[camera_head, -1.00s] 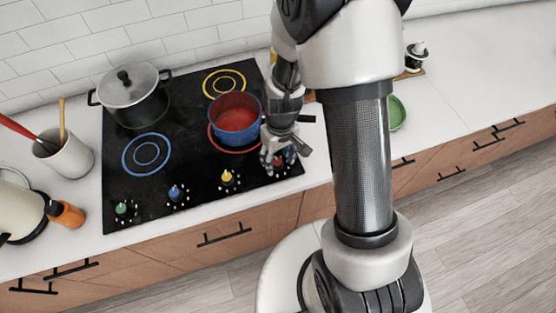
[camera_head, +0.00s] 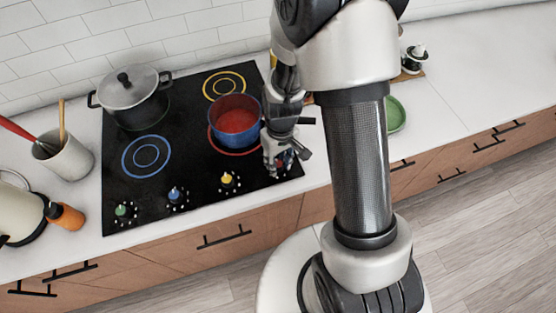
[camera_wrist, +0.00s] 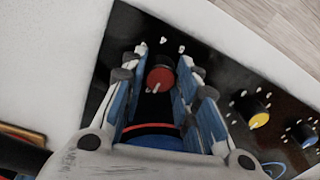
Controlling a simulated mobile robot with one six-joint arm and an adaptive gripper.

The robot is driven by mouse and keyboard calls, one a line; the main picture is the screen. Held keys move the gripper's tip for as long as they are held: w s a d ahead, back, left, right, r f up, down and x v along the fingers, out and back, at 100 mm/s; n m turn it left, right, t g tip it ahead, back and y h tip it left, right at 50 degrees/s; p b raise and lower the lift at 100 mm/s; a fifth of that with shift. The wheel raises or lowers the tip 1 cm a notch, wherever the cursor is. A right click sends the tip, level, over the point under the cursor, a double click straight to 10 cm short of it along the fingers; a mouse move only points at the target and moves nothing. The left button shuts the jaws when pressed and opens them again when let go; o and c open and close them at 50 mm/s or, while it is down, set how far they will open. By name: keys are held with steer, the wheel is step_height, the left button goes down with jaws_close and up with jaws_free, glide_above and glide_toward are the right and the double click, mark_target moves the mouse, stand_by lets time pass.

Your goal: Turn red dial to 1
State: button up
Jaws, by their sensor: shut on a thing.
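The red dial (camera_wrist: 161,77) sits on the front right corner of the black cooktop (camera_head: 192,168). In the wrist view it stands between my two fingers, with a pale pointer mark on its lower left side. A few white marks lie beyond it on the panel. My gripper (camera_wrist: 163,62) points down over the dial, and its blue-padded fingers are shut on it. In the head view my gripper (camera_head: 285,160) mostly hides the dial. I cannot read the dial's numbers.
A blue pot (camera_head: 236,121) with red inside stands on the red-ringed burner, close beside my gripper. A lidded grey pot (camera_head: 134,98) stands at the back left. The yellow dial (camera_head: 227,179), blue dial (camera_head: 175,194) and green dial (camera_head: 122,210) line the front edge.

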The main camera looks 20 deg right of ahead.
steer(key=shift+m, duration=0.4)
steer(key=shift+c, duration=0.5)
steer(key=m+p, duration=0.1)
steer(key=m, duration=0.2)
steer(key=shift+s+m, duration=0.1)
steer(key=shift+m, duration=0.2)
steer(key=shift+m+p, duration=0.55)
steer(key=shift+m, duration=1.15)
steer(key=o, duration=1.1)
steer(key=shift+r, duration=0.1)
